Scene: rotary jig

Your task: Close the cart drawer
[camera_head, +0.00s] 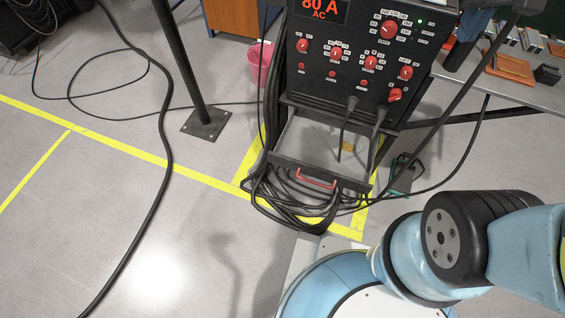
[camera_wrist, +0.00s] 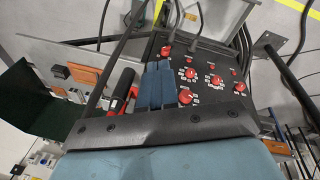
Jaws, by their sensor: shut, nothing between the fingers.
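The black welding cart (camera_head: 345,60) has a dark panel with red knobs. Its drawer (camera_head: 280,160) stands pulled out below the panel, with a grey inside and a red handle (camera_head: 316,178) on its front. A small yellow-orange item (camera_head: 348,147) shows inside it. My gripper (camera_wrist: 158,64) shows in the wrist view as two blue fingers side by side, shut and empty. It is over the side of the knob panel (camera_wrist: 205,75), apart from the drawer handle. The handle cannot be made out in the wrist view, and my gripper cannot be made out in the head view.
Black cables (camera_head: 285,200) lie coiled around the drawer's front, and two hang from the panel past the drawer. A black post (camera_head: 185,65) stands at left. A table (camera_head: 500,90) with orange blocks is at right. The floor at left is mostly clear.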

